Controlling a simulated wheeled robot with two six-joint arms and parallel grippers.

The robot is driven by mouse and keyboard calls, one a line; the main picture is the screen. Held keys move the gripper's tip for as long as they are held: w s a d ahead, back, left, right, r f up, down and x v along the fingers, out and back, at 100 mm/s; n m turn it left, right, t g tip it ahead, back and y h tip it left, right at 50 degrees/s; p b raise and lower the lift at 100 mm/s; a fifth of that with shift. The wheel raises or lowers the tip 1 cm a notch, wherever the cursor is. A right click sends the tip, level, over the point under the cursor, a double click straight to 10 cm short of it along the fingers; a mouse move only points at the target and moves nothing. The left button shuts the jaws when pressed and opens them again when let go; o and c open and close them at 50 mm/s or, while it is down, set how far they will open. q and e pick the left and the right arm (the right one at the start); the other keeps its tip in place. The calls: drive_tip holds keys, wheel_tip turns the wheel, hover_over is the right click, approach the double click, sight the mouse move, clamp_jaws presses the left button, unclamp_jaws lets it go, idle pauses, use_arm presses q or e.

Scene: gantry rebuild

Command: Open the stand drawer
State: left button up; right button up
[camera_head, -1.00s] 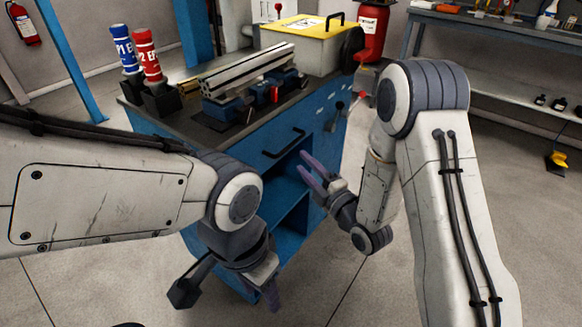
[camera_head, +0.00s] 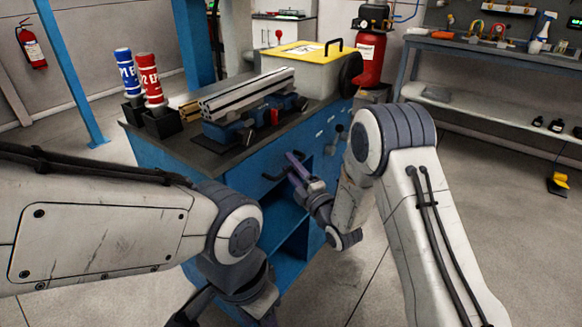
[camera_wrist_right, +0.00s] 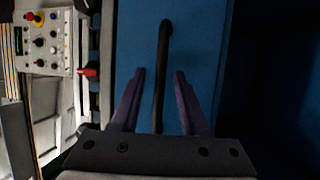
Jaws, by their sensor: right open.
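The blue stand (camera_head: 180,165) is at the middle of the head view, with a dark bar handle (camera_head: 271,177) on its upper drawer front (camera_head: 242,172). The drawer looks shut. My right gripper (camera_head: 291,166) is at the handle and covers part of it. In the right wrist view, the purple fingers of my right gripper (camera_wrist_right: 159,72) are open, one on each side of the black handle (camera_wrist_right: 163,45), with gaps between. The blue drawer front (camera_wrist_right: 205,45) lies behind them. My left gripper (camera_head: 250,312) hangs low and is cut by the bottom edge; its fingertips are hidden.
Below the drawer is an open shelf (camera_head: 285,222). On the stand top are blue and red cans (camera_head: 150,82), a metal profile in a vise (camera_head: 245,92) and a yellow-lidded box (camera_head: 303,72).

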clamp_jaws()
idle(1.5)
